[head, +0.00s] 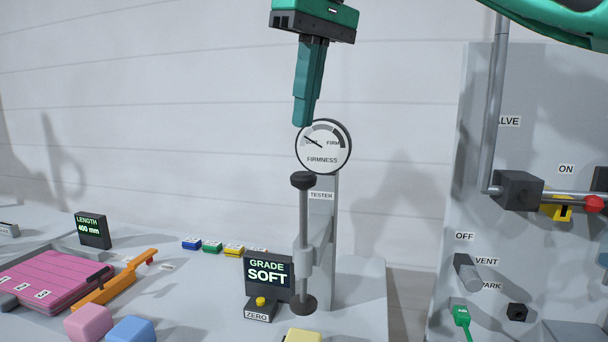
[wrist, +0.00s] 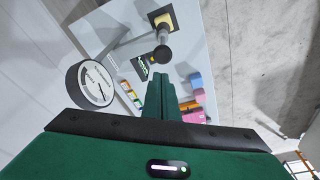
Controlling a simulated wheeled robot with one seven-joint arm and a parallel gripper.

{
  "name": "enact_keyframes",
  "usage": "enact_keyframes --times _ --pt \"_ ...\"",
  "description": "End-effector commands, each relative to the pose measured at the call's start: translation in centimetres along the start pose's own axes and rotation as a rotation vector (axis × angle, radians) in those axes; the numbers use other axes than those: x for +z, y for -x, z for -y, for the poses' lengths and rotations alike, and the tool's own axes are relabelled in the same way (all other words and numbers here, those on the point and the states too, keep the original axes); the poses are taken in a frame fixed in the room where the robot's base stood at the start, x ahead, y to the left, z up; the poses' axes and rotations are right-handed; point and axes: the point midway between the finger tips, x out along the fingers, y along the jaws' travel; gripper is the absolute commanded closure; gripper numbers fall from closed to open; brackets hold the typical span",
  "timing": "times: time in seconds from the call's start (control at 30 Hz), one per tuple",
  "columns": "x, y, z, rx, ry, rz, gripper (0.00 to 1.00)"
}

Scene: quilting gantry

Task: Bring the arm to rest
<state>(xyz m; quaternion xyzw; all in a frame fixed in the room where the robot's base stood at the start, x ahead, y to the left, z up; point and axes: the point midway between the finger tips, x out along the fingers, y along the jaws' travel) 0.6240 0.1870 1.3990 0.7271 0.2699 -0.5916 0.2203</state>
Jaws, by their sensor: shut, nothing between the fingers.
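My gripper (head: 300,122) is a dark green parallel gripper hanging fingers down in the upper middle of the head view. Its fingers are together with nothing between them. It is in the air above and just left of the firmness gauge, apart from the tester as far as I can tell. In the wrist view its closed fingers (wrist: 160,82) point toward the table with its tester. Part of my green arm shows at the top right of the head view.
The firmness tester (head: 304,240) stands on the table with a round gauge (head: 323,148). A display (head: 268,272) reads GRADE SOFT. Pink fabric (head: 55,280), an orange clamp (head: 112,284) and foam blocks lie left and front. A valve panel (head: 480,130) stands right.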

Motion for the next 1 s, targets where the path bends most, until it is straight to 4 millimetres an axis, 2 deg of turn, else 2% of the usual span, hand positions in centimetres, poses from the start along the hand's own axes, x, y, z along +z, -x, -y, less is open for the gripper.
enact_keyframes --times 0.17,0.27,0.37,0.47,0.6,0.67,0.8,0.9,1.0 --pt "0.2 0.0 0.0 -0.001 -0.005 0.009 1.0" --pt "0.6 -0.5 -0.6 0.002 -0.025 0.014 1.0" --pt "1.6 -1.9 -2.7 0.015 -0.086 0.024 1.0" --pt "3.8 -4.3 -6.1 0.035 -0.192 0.04 1.0" --pt "8.6 -8.6 -11.1 0.064 -0.367 0.066 1.0" --pt "11.1 -10.4 -13.0 0.075 -0.441 0.075 1.0" --pt "17.6 -14.8 -16.6 0.097 -0.615 0.099 1.0" --pt "22.9 -18.0 -18.2 0.108 -0.739 0.115 1.0" --pt "27.9 -21.0 -18.9 0.115 -0.848 0.129 1.0"
